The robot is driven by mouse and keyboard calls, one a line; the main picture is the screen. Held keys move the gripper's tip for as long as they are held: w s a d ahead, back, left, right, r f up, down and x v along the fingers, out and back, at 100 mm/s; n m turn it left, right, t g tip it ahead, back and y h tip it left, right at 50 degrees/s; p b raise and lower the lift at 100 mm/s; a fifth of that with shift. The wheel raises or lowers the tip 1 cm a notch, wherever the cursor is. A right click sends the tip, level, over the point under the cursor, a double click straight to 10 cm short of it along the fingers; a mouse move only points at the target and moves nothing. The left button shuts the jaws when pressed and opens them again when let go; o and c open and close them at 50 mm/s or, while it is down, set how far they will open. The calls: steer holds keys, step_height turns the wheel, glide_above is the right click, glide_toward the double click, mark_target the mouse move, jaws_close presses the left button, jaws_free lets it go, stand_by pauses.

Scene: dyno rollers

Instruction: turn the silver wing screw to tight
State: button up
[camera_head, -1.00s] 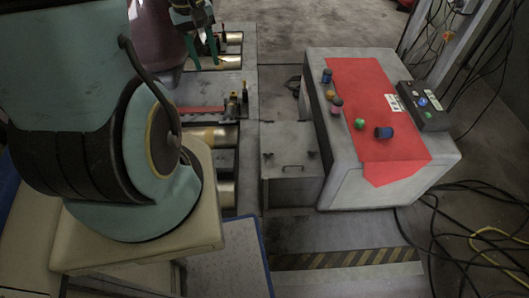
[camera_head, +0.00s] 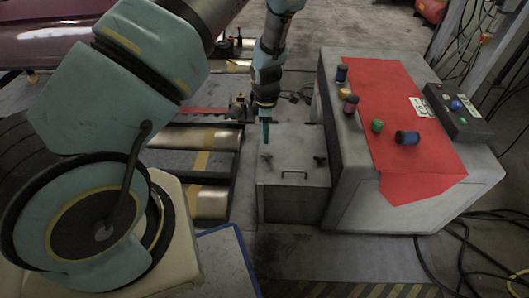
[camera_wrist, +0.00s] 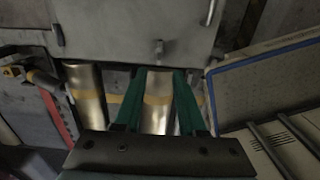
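A grey metal box (camera_head: 292,178) has a handle on its lid and a small dark-looking wing screw at each side, one on the left (camera_head: 267,157) and one on the right (camera_head: 320,160). In the wrist view a grey wing screw (camera_wrist: 158,47) stands on the lid (camera_wrist: 115,25), just beyond my fingertips. It seems to be the left one; I cannot tell from the head view which is silver. My gripper (camera_wrist: 158,73) is open and empty, its green fingers apart. In the head view my gripper (camera_head: 266,135) points down near the left screw; one finger shows.
Brass rollers (camera_head: 208,202) lie left of the box, with a red bar (camera_head: 203,111) behind. A control cabinet (camera_head: 345,195) with a red top and several knobs adjoins the box's right. A blue-edged panel (camera_wrist: 268,90) is right in the wrist view.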

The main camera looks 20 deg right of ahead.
mark_target(266, 154)
step_height(266, 154, down, 9)
steer(key=shift+a+r+b, duration=0.1)
steer(key=shift+r+b, duration=0.1)
steer(key=shift+b, duration=0.6)
steer(key=shift+w+f, duration=0.1)
steer(key=shift+f, duration=0.3)
jaws_close()
steer(key=shift+s, duration=0.2)
